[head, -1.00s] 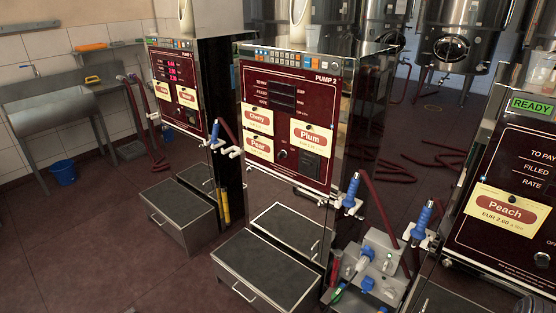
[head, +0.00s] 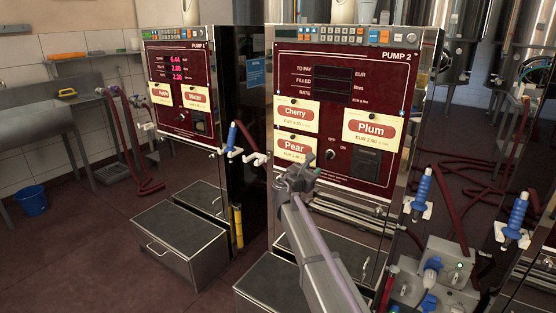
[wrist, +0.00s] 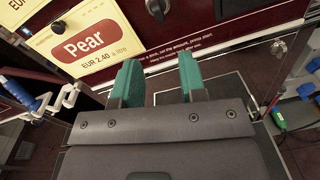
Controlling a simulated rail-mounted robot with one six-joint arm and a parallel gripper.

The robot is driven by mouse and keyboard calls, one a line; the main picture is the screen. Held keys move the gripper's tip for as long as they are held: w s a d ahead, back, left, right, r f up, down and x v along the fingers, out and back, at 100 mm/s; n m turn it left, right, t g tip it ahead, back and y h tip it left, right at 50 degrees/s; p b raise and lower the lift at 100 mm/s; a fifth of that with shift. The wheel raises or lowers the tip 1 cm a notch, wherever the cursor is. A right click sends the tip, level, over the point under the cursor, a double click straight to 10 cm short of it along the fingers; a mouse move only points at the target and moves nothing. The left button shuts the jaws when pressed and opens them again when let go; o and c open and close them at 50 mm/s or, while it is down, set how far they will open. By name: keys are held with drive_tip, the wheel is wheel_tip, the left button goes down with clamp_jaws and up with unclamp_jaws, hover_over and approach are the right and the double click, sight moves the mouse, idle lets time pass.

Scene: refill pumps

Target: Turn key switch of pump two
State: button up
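Pump two (head: 342,180) stands in the middle of the head view with a dark red front panel and unlit displays. Its key switch (head: 330,154) is a small round dark part low on the panel, between the Pear label and a dark square unit. In the wrist view the key switch (wrist: 157,8) shows at the top edge; its setting is too small to tell. My gripper (head: 299,172) is in front of the panel's lower part, below and left of the switch. In the wrist view its teal fingers (wrist: 160,78) are apart with nothing between them, below the switch.
The Pear label (head: 293,149) is beside the switch. Blue-handled nozzles (head: 424,188) hang at the right, near a grey box (head: 449,262). Pump one (head: 180,100), with lit displays, stands left. A step box (head: 180,245) is on the floor before it.

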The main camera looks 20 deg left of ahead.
sight(326, 157)
drive_tip(key=w+d+n, duration=0.1)
drive_tip(key=w, duration=0.2)
drive_tip(key=w+d+n, duration=0.1)
drive_tip(key=w, duration=0.3)
drive_tip(key=w+d, duration=0.1)
drive_tip(key=w, duration=0.2)
drive_tip(key=shift+w+d+r+n+t+y, duration=0.15)
drive_tip(key=shift+d+r+n+t+y, duration=0.15)
drive_tip(key=shift+d+r+n, duration=0.1)
drive_tip(key=shift+c, duration=0.3)
clamp_jaws()
